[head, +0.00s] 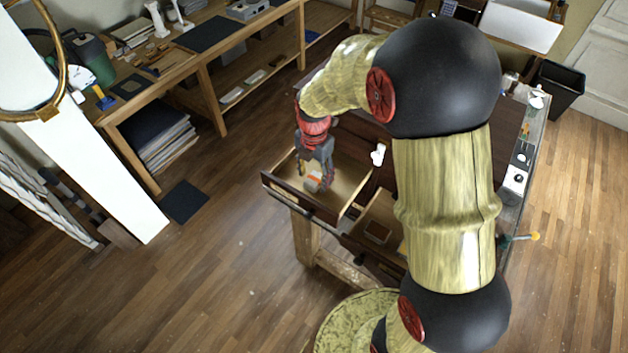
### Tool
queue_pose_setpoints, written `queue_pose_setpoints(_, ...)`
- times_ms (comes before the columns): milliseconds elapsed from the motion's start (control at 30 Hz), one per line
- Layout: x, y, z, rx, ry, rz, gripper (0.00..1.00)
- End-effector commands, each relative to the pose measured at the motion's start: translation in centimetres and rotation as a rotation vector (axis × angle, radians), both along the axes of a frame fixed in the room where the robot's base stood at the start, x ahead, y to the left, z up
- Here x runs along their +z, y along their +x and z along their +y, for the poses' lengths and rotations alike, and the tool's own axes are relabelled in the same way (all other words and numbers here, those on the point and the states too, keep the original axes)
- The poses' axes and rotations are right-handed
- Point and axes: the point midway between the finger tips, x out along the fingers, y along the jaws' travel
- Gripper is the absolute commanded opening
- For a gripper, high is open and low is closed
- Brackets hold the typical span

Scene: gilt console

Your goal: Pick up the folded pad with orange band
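The folded pad with orange band (313,184) is a small pale thing with an orange stripe, inside the open drawer (350,185) in the head view. My gripper (314,181) points down into this drawer, over the pad. Its two fingers are spread apart, one on each side of the pad, and look open. Whether a finger touches the pad is too small to tell. The gripper hides part of the pad.
A second open drawer (378,222) lies lower right, holding a brown square thing (377,231). A white object (378,154) is by the upper drawer's right side. A workbench (185,75) stands at the upper left.

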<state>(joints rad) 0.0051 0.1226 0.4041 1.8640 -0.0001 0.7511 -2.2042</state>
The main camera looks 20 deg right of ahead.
Motion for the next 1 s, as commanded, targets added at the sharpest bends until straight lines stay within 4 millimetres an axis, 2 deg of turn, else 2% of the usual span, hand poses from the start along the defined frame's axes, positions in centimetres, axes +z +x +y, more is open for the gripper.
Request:
queue_pose_setpoints(567, 0.0, 0.0, 0.0, 0.0, 0.0, 0.0, 0.19)
queue_pose_setpoints(867, 0.2, 0.0, 0.0, 0.0, 0.0, -0.001, 0.19)
queue_pose_setpoints(1000, 1.1, 0.1, 0.0, 0.0, 0.0, -0.005, 0.19)
